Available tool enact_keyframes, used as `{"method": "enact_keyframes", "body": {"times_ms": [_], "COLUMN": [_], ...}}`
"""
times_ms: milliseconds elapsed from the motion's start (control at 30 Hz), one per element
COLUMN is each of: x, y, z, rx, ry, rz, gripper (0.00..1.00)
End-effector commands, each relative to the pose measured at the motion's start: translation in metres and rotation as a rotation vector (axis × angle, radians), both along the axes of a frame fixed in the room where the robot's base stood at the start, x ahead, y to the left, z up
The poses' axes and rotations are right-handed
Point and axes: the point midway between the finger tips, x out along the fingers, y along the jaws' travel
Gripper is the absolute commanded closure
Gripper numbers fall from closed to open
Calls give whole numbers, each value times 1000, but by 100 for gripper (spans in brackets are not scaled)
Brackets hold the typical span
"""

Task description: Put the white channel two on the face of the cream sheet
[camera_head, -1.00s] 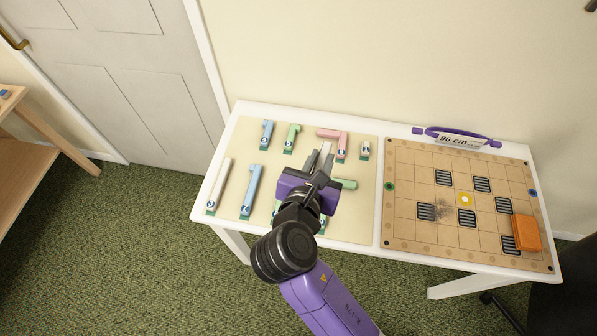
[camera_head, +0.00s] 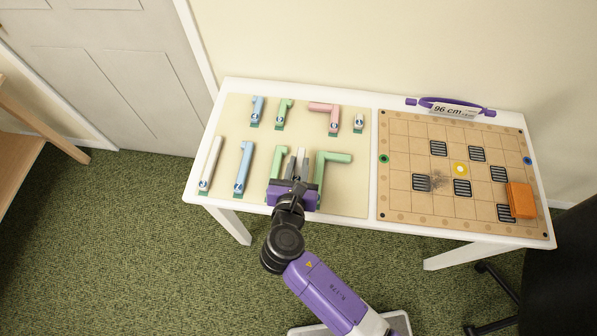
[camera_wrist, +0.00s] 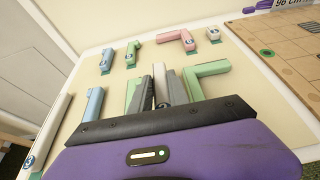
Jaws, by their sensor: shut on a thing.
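My gripper (camera_head: 297,158) is shut on a white channel (camera_wrist: 161,84), which shows between the grey fingers in the wrist view. Its number is not readable. The gripper is over the front part of the cream sheet (camera_head: 300,130), between a green straight-looking piece (camera_wrist: 133,92) on the left and a green angled piece (camera_head: 336,159) on the right. I cannot tell whether the held channel touches the sheet. The sheet lies on the left part of the white table. The fingers hide part of the channel and the sheet beneath.
Other channels on the sheet are a long white one (camera_head: 210,163), blue ones (camera_head: 244,166) (camera_head: 257,107), a green one (camera_head: 284,110), a pink one (camera_head: 325,107) and a short white one (camera_head: 358,121). A grid board (camera_head: 400,160) with an orange block (camera_head: 520,200) lies right.

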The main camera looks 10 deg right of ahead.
Motion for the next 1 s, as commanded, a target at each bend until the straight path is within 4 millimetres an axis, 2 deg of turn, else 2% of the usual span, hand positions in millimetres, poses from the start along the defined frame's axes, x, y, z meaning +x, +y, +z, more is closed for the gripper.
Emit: {"method": "enact_keyframes", "body": {"times_ms": [367, 800, 833, 900, 1000], "x": [0, 0, 0, 0, 0], "y": [0, 0, 0, 0, 0], "z": [-40, -46, -45, -45, -45], "rx": [-1, 0, 0, 0, 0], "ry": [0, 0, 0, 0, 0], "rz": [-1, 0, 0, 0, 0], "gripper": [100, 100, 73, 59, 57]}}
